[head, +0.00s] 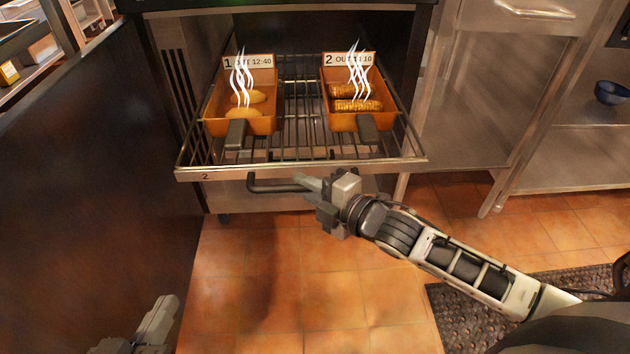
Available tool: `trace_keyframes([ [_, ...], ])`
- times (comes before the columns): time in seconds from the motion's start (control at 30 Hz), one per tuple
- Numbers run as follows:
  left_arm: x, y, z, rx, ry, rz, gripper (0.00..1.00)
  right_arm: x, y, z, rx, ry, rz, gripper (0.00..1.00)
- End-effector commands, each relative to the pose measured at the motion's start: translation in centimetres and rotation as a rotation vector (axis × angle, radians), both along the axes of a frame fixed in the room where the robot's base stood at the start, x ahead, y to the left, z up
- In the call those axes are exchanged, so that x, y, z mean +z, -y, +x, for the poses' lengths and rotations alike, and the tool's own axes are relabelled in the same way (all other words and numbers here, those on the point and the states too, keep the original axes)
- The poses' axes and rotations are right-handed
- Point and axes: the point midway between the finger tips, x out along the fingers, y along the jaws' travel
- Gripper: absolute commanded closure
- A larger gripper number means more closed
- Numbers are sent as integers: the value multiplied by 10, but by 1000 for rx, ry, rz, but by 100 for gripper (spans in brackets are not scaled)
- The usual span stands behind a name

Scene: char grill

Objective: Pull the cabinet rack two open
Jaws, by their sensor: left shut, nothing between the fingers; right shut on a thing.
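Rack two (300,164), a wire rack with a metal front rail marked "2", extends out of the cabinet (174,62) toward me. Its dark bar handle (268,188) hangs below the front rail. My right gripper (308,183) is shut on this handle near its right part; the fingers hide some of it. My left gripper (158,318) is low at the bottom left, away from the rack, shut and empty, and partly cut off by the picture edge.
Two orange pans (214,122) (342,122) with labels and steaming food sit on the rack. A large dark panel (90,190) stands at the left. A steel table (560,160) with a blue bowl (611,93) is at the right. The tiled floor (290,290) in front is clear.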

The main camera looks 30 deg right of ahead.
Motion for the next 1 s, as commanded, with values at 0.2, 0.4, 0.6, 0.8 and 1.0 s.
trace_keyframes([
  [0.2, 1, 0, 0, 0, 2, -1, 100, -1, 1, -1, -4, 0, -3, 64],
  [0.4, 1, 0, 0, 0, 3, -2, 100, 0, 2, -2, -3, -1, -2, 64],
  [0.6, 8, -2, 1, 3, 10, 18, 100, 3, 8, -19, -4, -5, 0, 64],
  [0.8, 7, -5, 1, 6, 4, 78, 100, 9, 25, -57, -3, -7, -2, 64],
  [1.0, -7, -7, -4, -3, -61, 123, 100, 15, 41, -96, -4, -8, -2, 64],
])
